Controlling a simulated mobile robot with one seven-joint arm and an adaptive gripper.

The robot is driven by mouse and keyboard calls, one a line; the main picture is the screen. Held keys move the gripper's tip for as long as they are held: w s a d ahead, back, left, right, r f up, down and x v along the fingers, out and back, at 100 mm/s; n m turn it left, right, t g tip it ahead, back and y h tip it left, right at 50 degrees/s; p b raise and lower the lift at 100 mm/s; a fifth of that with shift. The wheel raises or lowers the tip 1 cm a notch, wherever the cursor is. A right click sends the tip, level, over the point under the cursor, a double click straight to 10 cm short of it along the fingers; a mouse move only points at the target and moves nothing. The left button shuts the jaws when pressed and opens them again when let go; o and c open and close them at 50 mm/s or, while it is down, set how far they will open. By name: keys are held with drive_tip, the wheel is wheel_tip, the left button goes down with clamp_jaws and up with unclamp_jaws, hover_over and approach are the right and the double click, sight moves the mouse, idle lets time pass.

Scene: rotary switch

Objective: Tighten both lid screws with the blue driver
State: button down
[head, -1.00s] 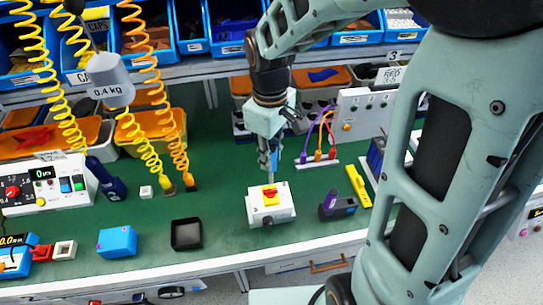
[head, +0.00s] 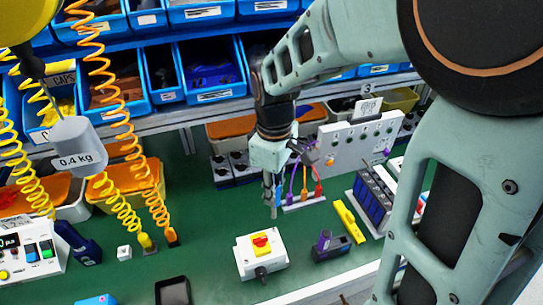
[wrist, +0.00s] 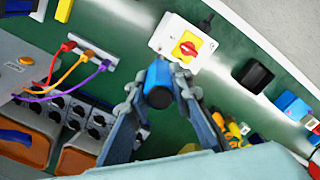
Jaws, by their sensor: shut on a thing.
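My gripper (head: 272,203) points down over the bench, behind the white switch box in the head view. It is shut on the blue driver (wrist: 158,88), whose rounded blue body shows between the fingers in the wrist view. Only a sliver of blue shows beside the fingers in the head view. The white switch box (head: 251,265) stands on the green bench with a red knob on a yellow plate (head: 261,243). In the wrist view the box (wrist: 164,36) lies just beyond the driver, apart from it. The lid screws are too small to make out.
A purple-and-black device (head: 331,246) and a yellow tool (head: 349,221) stand right of the box. A black tray (head: 172,292) is front left. A panel with coloured cables (head: 303,203) stands behind. Coiled yellow hoses (head: 120,210) hang at left.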

drive_tip(key=shift+f+b, duration=1.8)
drive_tip(key=shift+f, duration=0.8)
drive_tip(key=n+p, duration=0.1)
drive_tip(key=n, duration=0.3)
drive_tip(key=shift+r+p, duration=0.15)
drive_tip(key=shift+p, duration=0.15)
drive_tip(key=n+p, duration=0.1)
drive_tip(key=n, duration=0.3)
drive_tip(key=n+p, duration=0.3)
drive_tip(key=n, duration=0.1)
drive_tip(key=shift+s+r+n, duration=0.1)
drive_tip(key=shift+n, duration=0.2)
drive_tip(key=shift+n+p, duration=1.1)
drive_tip(key=shift+n, duration=0.7)
drive_tip(key=shift+n+p, duration=0.6)
drive_tip(key=shift+p, duration=0.35)
drive_tip(key=shift+n+p, duration=0.4)
drive_tip(key=shift+n, duration=0.4)
drive_tip(key=shift+f+n+b, duration=0.25)
drive_tip(key=shift+n+b, duration=0.05)
drive_tip(key=shift+n, duration=0.4)
drive_tip(key=n, duration=0.3)
drive_tip(key=shift+n, duration=0.4)
drive_tip(key=n, duration=0.8)
drive_tip(key=shift+d, duration=0.1)
